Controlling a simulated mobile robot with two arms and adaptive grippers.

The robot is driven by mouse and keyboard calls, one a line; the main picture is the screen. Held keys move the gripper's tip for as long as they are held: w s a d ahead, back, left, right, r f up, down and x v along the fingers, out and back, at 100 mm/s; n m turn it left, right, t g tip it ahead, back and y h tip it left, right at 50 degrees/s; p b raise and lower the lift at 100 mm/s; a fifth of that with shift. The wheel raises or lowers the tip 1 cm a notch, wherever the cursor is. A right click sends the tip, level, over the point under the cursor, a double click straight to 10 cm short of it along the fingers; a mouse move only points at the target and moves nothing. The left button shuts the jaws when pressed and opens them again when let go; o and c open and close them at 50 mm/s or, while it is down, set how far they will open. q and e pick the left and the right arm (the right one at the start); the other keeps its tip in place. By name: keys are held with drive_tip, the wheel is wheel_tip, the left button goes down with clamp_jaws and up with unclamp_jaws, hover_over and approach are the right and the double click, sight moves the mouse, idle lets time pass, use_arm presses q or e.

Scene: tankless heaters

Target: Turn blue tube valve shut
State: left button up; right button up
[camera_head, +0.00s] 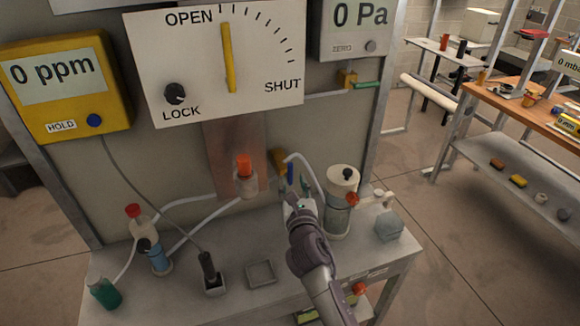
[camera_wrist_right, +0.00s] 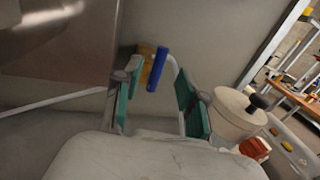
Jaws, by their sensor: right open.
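The blue valve handle (camera_head: 290,173) sits beside a brass body (camera_head: 279,158) on the back panel, where a white tube joins it. In the right wrist view the blue handle (camera_wrist_right: 157,68) stands nearly upright, slightly tilted, in front of the brass fitting (camera_wrist_right: 145,50). My right gripper (camera_head: 300,198) is open just below and in front of the valve. In the right wrist view its green-padded fingers (camera_wrist_right: 158,80) stand on either side of the handle's line, with clear gaps and no visible contact. How far the handle lies beyond the fingertips is hard to tell. My left gripper is not in view.
A white-lidded canister (camera_head: 342,200) stands close to the right of my gripper. A red-capped flask (camera_head: 246,178) stands left of the valve. An OPEN/SHUT dial (camera_head: 215,60) hangs above. A small square tray (camera_head: 261,273) lies on the bench.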

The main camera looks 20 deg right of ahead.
sight(290, 171)
drive_tip(key=w, duration=0.4)
drive_tip(key=w+d, duration=0.1)
drive_tip(key=w, duration=0.1)
drive_tip(key=shift+w, duration=0.15)
drive_tip(key=shift+c, duration=0.2)
clamp_jaws()
